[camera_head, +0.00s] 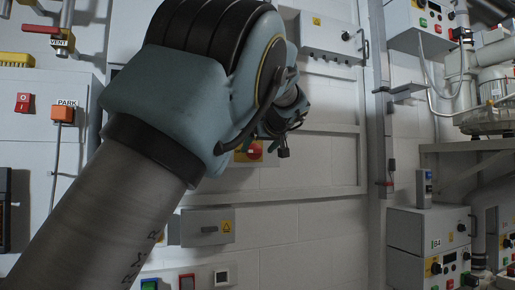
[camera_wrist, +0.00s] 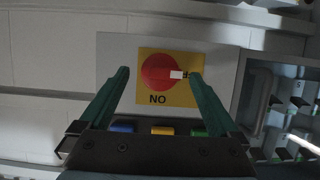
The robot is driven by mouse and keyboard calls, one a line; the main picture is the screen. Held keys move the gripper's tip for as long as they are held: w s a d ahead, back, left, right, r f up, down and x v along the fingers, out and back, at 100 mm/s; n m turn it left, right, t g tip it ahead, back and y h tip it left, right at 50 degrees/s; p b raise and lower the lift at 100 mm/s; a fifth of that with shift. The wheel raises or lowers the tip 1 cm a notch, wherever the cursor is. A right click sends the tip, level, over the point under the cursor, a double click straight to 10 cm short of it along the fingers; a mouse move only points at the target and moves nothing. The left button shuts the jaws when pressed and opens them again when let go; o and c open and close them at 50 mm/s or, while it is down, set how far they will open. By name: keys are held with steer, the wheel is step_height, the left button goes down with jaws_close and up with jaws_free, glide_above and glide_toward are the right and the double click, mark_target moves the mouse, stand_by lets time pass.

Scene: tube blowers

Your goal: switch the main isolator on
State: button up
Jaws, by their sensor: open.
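The isolator is a red round knob (camera_wrist: 158,72) on a yellow plate (camera_wrist: 190,96), set on a pale panel in the wrist view. A white mark on the knob points right. Letters that appear as "NO" are below it in that picture, possibly "ON" upside down. In the head view the red knob (camera_head: 255,151) shows partly, behind my arm. My gripper (camera_wrist: 160,74) is open, with its two green fingers on either side of the knob in the picture. I cannot tell whether they touch it. In the head view my gripper (camera_head: 284,122) is mostly hidden by my wrist.
A grey box with a yellow warning label (camera_head: 227,227) is mounted below the knob. A white control box (camera_head: 330,37) hangs above right. A vertical post (camera_head: 383,140) and stacked control units (camera_head: 440,245) stand to the right. Blue, yellow and green blocks show beneath the knob in the wrist view.

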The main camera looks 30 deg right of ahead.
steer(key=shift+x, duration=0.8)
steer(key=shift+c, duration=0.3)
steer(key=c, duration=1.3)
